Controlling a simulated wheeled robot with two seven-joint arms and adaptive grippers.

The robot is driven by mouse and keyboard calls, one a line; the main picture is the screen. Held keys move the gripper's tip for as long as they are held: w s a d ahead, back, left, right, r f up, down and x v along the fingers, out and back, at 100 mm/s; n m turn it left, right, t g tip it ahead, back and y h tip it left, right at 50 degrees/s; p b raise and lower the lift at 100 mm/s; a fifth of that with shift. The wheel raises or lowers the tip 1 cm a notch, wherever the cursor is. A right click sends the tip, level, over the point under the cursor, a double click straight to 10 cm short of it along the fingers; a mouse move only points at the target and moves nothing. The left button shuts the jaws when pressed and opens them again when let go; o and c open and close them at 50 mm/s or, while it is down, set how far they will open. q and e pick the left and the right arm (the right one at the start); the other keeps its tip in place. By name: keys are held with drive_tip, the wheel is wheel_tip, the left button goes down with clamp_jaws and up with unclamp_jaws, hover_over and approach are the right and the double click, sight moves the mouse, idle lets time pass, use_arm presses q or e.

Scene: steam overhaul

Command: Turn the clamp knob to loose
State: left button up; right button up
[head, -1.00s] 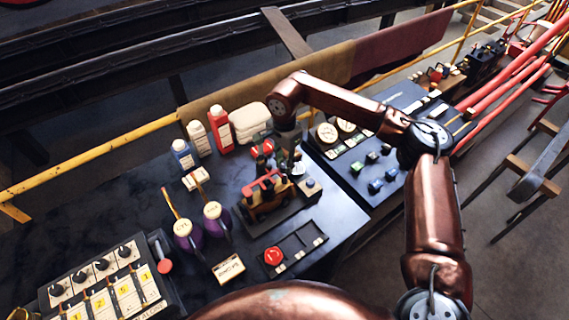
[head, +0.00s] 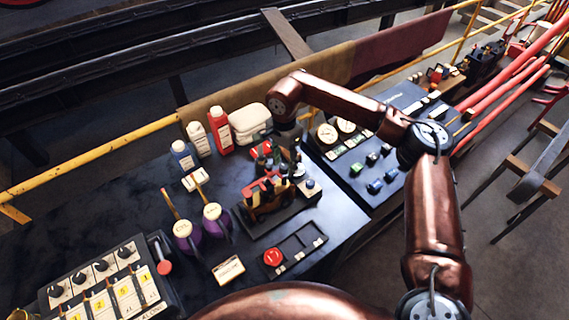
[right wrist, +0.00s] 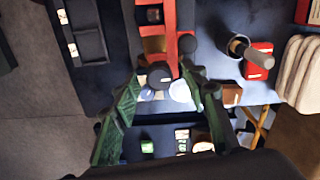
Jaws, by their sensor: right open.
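A small fixture with a red frame and a brass-brown body (head: 262,200) stands on a dark base on the bench. In the right wrist view its red frame (right wrist: 170,22) runs up from the middle. A dark round knob (right wrist: 160,76), seemingly the clamp knob, shows at the near end of that frame. My right gripper (right wrist: 164,84) is open, its green fingers on either side of the knob; I cannot tell whether they touch it. In the head view the right gripper (head: 284,172) is over the fixture and partly hides it. My left gripper is not in view.
Two purple-bodied oilers (head: 186,234) stand left of the fixture. Bottles, including a red one (head: 221,130), and folded pale cloths (head: 250,122) are behind. A tray with a red button (head: 273,257) lies in front. A gauge panel (head: 350,150) is right. The bench's left-back area is clear.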

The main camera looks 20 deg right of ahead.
sight(284, 166)
wheel_tip(284, 166, up, 12)
drive_tip(key=shift+f, duration=0.25)
idle(0.5)
